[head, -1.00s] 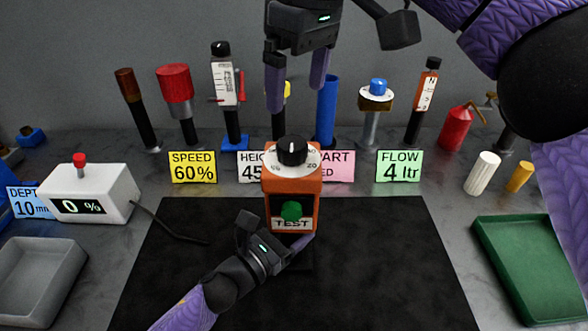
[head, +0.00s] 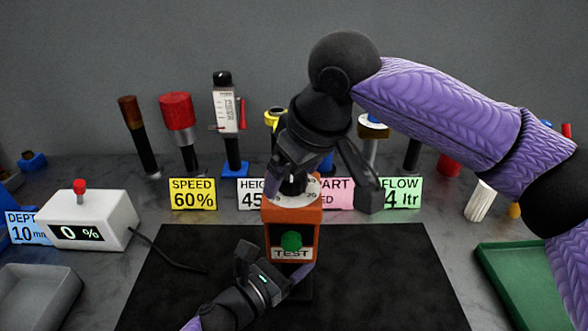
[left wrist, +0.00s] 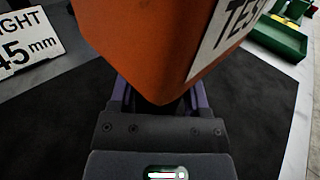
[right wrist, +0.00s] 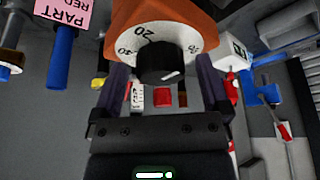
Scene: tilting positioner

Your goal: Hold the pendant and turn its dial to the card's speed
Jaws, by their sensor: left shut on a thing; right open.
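The orange pendant (head: 308,218) stands upright over the black mat, with a green button (head: 291,240) and a TEST label on its front. My left gripper (head: 300,274) is shut on its lower part; the pendant also fills the top of the left wrist view (left wrist: 150,40). On the pendant's top is a white scale with a black dial knob (right wrist: 160,62). My right gripper (right wrist: 165,95) is open, its fingers on either side of the knob in the right wrist view; contact cannot be told. The yellow card (head: 193,194) reads SPEED 60%. The white display box (head: 90,220) reads 0 %.
Several posts with tools stand along the back, behind a row of cards including the green FLOW card (head: 400,193). A grey tray (head: 40,295) is at left, a green tray (head: 530,285) at right. A cable runs from the display box to the mat.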

